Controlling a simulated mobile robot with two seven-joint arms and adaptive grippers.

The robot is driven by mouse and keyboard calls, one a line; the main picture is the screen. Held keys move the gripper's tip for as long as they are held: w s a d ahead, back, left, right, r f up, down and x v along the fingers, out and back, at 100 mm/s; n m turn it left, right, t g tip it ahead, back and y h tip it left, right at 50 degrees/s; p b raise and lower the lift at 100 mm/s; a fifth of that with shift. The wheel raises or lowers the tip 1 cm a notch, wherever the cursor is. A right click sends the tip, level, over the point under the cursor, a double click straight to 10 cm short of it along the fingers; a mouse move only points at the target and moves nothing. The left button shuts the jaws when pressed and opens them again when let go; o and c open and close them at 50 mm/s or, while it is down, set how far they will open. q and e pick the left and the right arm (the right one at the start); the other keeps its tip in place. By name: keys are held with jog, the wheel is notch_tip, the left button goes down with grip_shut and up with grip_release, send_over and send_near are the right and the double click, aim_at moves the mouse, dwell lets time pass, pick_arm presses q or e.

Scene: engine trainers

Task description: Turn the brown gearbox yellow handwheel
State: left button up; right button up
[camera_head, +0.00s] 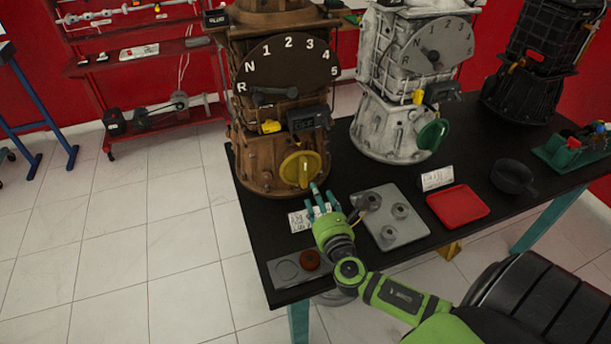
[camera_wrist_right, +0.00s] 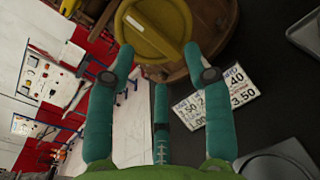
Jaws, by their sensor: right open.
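The brown gearbox (camera_head: 262,120) stands upright at the left end of the black table. Its yellow handwheel (camera_head: 301,169) is low on its front, and it also shows at the top of the right wrist view (camera_wrist_right: 156,25). My right gripper (camera_head: 322,200), green with teal fingers, is just below and in front of the handwheel. In the right wrist view its fingers (camera_wrist_right: 160,70) are spread, with the tips near the lower rim. Nothing is held between them. I cannot tell whether a fingertip touches the rim. My left gripper is not in view.
A white gearbox (camera_head: 378,125) with a green handwheel (camera_head: 432,135) stands to the right. A grey plate with round parts (camera_head: 408,233), a red tray (camera_head: 470,205), a black bowl (camera_head: 513,177) and price cards (camera_head: 299,220) lie on the table (camera_head: 262,222).

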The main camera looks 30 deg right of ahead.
aim_at(303, 174)
jog(key=w+n, duration=0.1)
jog(key=w, duration=0.1)
jog(key=w+n+y, duration=0.1)
jog(key=w, duration=0.2)
jog(key=w+d+n+p, duration=0.1)
jog(key=w, duration=0.2)
jog(key=shift+r+n+t, duration=0.2)
jog(key=shift+n+t, duration=0.2)
grip_shut()
